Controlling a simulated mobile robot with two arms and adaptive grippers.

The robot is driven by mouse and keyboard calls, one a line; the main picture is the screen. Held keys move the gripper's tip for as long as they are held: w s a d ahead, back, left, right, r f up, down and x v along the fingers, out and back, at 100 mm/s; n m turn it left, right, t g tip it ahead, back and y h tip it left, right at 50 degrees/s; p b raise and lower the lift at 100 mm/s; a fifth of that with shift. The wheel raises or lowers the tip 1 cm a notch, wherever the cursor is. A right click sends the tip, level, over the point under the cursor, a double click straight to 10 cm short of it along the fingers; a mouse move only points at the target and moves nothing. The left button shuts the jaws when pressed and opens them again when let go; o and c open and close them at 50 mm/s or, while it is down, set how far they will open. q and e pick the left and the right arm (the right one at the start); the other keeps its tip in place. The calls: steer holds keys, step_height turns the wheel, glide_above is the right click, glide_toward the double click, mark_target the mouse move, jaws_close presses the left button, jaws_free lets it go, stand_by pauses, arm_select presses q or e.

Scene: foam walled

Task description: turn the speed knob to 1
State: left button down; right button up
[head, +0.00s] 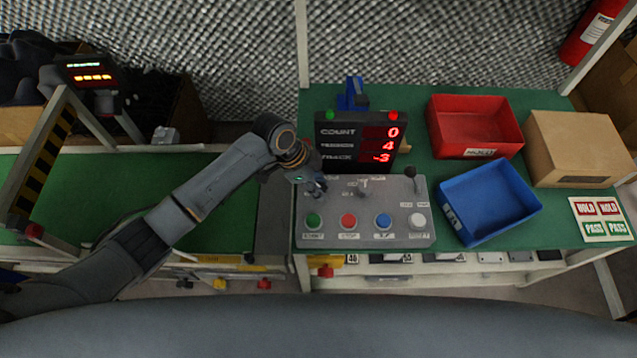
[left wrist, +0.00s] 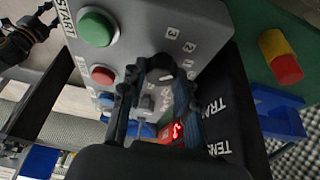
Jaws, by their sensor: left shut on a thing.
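The speed knob (left wrist: 157,66) is dark and round and sits on the grey control panel (left wrist: 205,22). In the left wrist view it stands between the fingers of my left gripper (left wrist: 157,88), which is shut on it. Small number labels (left wrist: 180,40) are beside the knob. A short pale mark shows on the knob, but I cannot tell which number it points at. In the head view my left gripper (head: 316,188) is at the upper left of the control panel (head: 375,238) and hides the knob. My right gripper is not in view.
Green (head: 313,221), red (head: 348,221), blue (head: 383,221) and white (head: 417,220) buttons line the panel's front. A display (head: 350,143) stands behind. Red (head: 474,128) and blue (head: 489,202) bins are to the right.

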arm_select(q)
steer(key=shift+m, duration=0.3)
steer(key=m+g+b, duration=0.1)
steer(key=m, duration=0.1)
steer(key=m+g+b, duration=0.1)
steer(key=m, duration=0.1)
steer(key=shift+w+f+b, duration=0.15)
steer(key=shift+b, duration=0.2)
steer(key=shift+d+m+g+y+b, duration=0.1)
steer(key=shift+m+g+y+b, duration=0.45)
steer(key=shift+m+b, duration=1.05)
steer(key=shift+m+p, duration=0.35)
steer(key=shift+m, duration=0.25)
steer(key=c, duration=1)
jaws_free()
steer(key=shift+r, duration=0.25)
steer(key=v, duration=1.2)
steer(key=shift+w+d+f, duration=0.1)
